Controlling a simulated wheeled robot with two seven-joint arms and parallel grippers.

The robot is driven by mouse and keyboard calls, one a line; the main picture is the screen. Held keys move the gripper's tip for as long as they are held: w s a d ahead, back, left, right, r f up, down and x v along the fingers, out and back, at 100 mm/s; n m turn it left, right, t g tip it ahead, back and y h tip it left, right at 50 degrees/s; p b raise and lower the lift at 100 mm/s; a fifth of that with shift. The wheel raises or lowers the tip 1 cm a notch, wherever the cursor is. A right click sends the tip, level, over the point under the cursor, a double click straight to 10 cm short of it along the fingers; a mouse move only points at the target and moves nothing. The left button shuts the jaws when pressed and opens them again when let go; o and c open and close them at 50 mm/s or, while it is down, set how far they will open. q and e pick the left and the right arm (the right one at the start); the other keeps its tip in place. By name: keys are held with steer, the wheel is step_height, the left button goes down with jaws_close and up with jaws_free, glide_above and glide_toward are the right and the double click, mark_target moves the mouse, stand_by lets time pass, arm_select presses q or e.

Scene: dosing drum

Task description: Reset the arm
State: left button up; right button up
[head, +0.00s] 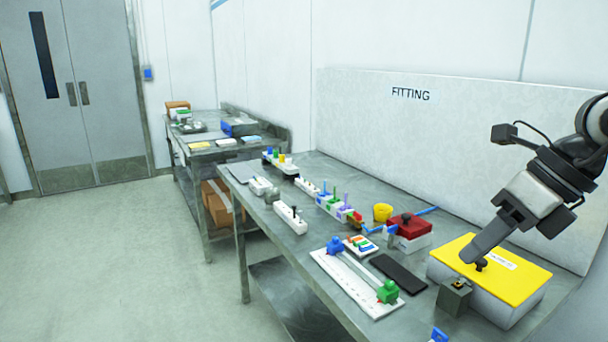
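My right arm comes in from the right edge. Its gripper (474,256) points down and left over a white box with a yellow lid (528,270). The fingertips are close beside the small dark knob (482,265) on that lid. The fingers overlap from this angle, so I cannot tell whether they are open or shut, or whether they touch the knob. My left gripper is not in view.
The steel bench (300,262) also holds a red-lidded box (408,226), a yellow cup (383,212), a black pad (398,273), a white board (345,283) with blue and green fittings, and a small grey block (454,297). A panel marked FITTING (450,135) stands behind.

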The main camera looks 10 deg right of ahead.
steer(key=w+a+f+m+t+y+b, duration=0.15)
steer(key=a+f+m+y, duration=0.25)
steer(key=a+y, duration=0.4)
steer(key=a+f+m+t+y+b, duration=0.1)
steer(key=a+f+m+t+y, duration=0.2)
steer(key=a+y, duration=0.6)
step_height(320, 180, down, 16)
steer(key=w+d+r+m+t+h+b, duration=0.1)
steer(key=w+d+m+t+h, duration=0.1)
steer(key=m+t+h, duration=1.55)
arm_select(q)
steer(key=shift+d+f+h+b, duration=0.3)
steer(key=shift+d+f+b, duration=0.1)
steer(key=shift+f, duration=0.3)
arm_select(e)
steer(key=s+a+f+m+g, duration=0.1)
steer(key=s+f+m+g, duration=0.4)
steer(key=f+m+g, duration=0.2)
steer(key=s+a+f+m+g, duration=0.1)
steer(key=s+f+m+g, duration=0.5)
steer(key=f, duration=0.4)
steer(key=shift+s+a+f+m+g+h, duration=0.25)
steer(key=shift+a+m+g+h, duration=0.15)
steer(key=shift+g, duration=0.5)
